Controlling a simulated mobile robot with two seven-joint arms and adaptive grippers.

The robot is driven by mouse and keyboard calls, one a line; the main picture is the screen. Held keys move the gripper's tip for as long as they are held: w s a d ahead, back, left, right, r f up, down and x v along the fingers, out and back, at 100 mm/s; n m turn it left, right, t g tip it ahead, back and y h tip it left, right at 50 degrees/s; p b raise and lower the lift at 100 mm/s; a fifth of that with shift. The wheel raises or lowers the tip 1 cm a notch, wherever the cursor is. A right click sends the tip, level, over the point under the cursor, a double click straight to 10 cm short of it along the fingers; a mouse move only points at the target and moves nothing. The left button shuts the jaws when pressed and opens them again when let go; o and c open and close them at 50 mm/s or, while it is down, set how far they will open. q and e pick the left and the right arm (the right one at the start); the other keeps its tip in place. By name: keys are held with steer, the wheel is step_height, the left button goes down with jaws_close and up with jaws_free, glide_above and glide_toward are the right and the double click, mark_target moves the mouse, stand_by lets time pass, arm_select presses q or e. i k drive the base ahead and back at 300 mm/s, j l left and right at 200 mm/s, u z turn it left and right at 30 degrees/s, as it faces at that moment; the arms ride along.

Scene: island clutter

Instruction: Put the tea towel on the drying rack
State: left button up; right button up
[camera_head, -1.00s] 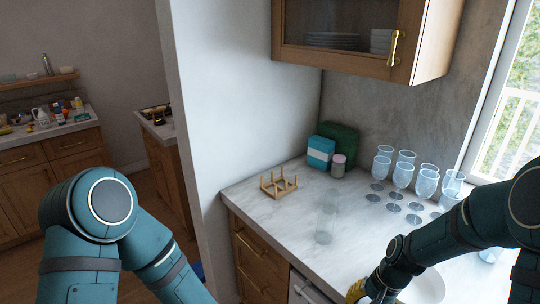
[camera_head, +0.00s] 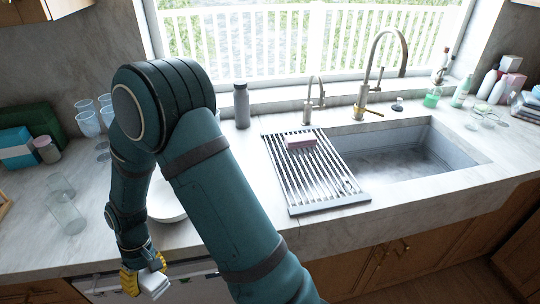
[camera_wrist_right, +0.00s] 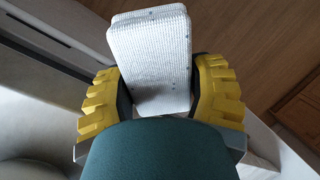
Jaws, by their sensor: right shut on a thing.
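My right gripper (camera_head: 144,272) has yellow fingers and is shut on a folded white tea towel (camera_head: 155,286). It holds the towel at the counter's front edge, left of the sink, in the head view. In the right wrist view the towel (camera_wrist_right: 150,50) sits between both yellow fingers (camera_wrist_right: 150,95), a light waffle-like cloth. The drying rack (camera_head: 292,180) is a set of metal bars lying across the left part of the sink, to the right of the gripper. A pink sponge (camera_head: 300,141) lies on its far part. My left gripper is not in view.
The sink basin (camera_head: 440,150) is open right of the rack, with a tall faucet (camera_head: 362,95) behind. A grey bottle (camera_head: 241,105) stands behind the rack's left. A white plate (camera_head: 165,203) is partly behind my arm. Glasses (camera_head: 88,122) stand at left; bottles (camera_head: 461,92) at right.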

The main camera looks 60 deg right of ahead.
mark_target(318, 179)
steer(key=k+l+z, duration=0.45)
steer(key=k+l, duration=0.55)
steer(key=l, duration=0.15)
